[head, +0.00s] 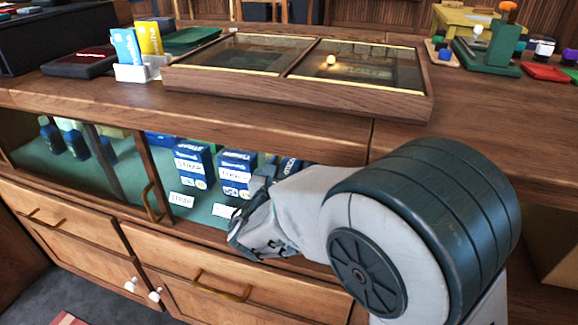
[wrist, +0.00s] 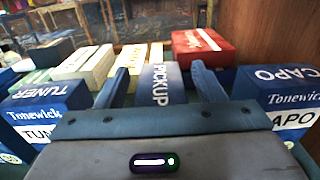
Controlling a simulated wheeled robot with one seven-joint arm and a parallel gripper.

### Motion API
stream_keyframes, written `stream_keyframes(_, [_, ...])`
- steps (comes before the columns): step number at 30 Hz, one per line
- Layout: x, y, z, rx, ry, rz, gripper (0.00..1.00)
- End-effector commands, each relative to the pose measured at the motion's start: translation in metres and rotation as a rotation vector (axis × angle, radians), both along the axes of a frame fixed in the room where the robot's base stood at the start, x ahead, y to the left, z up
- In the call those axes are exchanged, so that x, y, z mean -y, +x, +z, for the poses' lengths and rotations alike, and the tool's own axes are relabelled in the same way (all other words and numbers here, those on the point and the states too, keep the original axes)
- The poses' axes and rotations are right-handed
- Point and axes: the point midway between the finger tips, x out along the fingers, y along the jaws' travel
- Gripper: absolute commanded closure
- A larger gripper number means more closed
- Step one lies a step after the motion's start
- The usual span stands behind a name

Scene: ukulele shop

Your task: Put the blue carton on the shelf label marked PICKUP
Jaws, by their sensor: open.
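A blue carton (wrist: 160,86) with PICKUP in white on its top shows in the wrist view, between my fingers. Its lower part is hidden by my gripper. My gripper (wrist: 160,68) is open, one finger on each side of this carton; I cannot tell whether either touches it. In the head view my gripper (head: 260,184) reaches into the glass-fronted cabinet, beside blue-and-white cartons (head: 237,172). A shelf label reading STRAP (head: 181,199) lies on the green shelf, with another label (head: 222,210) partly hidden by my gripper. No label reading PICKUP is readable.
A blue TUNER carton (wrist: 45,105) stands left of my gripper, and a blue CAPO carton (wrist: 285,92) close on the right. A red carton (wrist: 203,46) and pale cartons (wrist: 85,62) are behind. The wooden counter (head: 270,125) overhangs the shelf.

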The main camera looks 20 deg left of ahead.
Motion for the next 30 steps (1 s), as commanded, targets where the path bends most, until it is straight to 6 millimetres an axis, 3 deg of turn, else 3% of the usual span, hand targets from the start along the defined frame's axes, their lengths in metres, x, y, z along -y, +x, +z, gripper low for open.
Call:
stream_keyframes(15, [0.01, -0.101, 0.002, -0.001, -0.001, 0.004, 0.38])
stream_keyframes(21, [0.013, -0.118, 0.001, 0.0, 0.0, 0.001, 0.38])
stream_keyframes(30, [0.013, -0.119, 0.0, 0.0, 0.0, 0.0, 0.38])
